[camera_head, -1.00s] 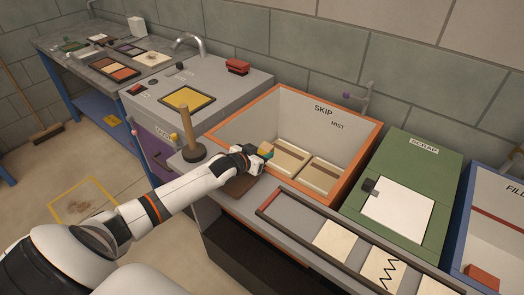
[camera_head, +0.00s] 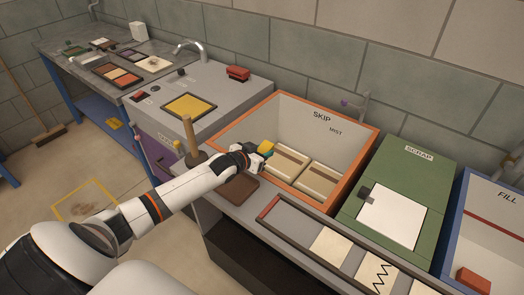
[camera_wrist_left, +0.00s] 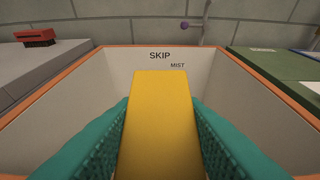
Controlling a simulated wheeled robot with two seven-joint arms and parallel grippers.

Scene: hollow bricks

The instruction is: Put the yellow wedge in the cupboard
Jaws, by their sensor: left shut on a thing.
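The yellow wedge (camera_wrist_left: 160,120) fills the middle of the left wrist view, between the teal fingers of my left gripper. In the head view the wedge (camera_head: 267,146) shows as a small yellow piece at the tip of my left gripper (camera_head: 262,152), over the near left part of the orange-rimmed skip. My left gripper is shut on it. A purple-fronted cabinet (camera_head: 150,146), partly hidden, stands left of the skip under the grey top; I cannot tell for sure that it is the cupboard. My right gripper is not in view.
The skip (camera_head: 330,195) holds two beige bags (camera_head: 319,180). A plunger (camera_head: 189,135) with a wooden handle stands left of my gripper. A green scrap bin (camera_head: 429,177) and a blue fill bin (camera_head: 495,215) stand to the right. A brown pad (camera_head: 238,190) lies below my wrist.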

